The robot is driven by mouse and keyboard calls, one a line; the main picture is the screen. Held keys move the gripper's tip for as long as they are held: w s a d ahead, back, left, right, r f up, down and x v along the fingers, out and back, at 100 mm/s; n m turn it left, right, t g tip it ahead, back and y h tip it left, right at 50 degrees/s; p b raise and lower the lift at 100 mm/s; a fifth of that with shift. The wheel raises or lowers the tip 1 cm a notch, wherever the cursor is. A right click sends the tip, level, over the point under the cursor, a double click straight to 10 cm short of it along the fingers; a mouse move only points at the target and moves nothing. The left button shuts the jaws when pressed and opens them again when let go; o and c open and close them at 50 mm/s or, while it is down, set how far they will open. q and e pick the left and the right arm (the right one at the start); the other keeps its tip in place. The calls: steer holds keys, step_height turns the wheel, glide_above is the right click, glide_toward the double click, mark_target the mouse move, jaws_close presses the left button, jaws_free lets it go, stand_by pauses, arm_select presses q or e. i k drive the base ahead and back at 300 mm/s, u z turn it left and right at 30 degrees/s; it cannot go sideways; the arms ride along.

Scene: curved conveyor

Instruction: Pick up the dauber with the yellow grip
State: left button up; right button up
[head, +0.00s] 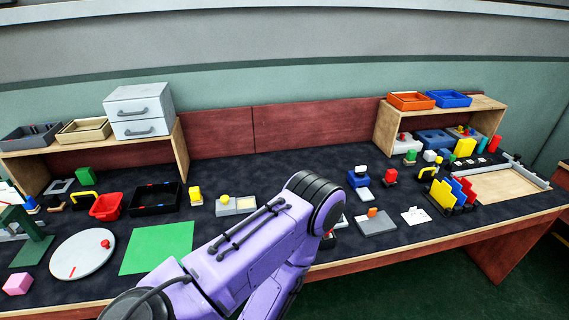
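My purple arm rises from the bottom edge, bends near the middle of the picture and folds back down. It hides part of the mat and the table's front edge. Neither gripper's fingers show in the head view.
A black tray (145,209), a red bin (104,214), a green sheet (159,249) and a round grey disc (71,259) lie left. Red-topped (391,175) and blue (358,181) pieces stand right of my arm. Wooden shelves (181,150) stand at the back.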

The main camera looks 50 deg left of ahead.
mark_target(197, 198)
steer(key=z, duration=1.3)
steer(key=k, duration=1.65)
steer(key=u, duration=1.6)
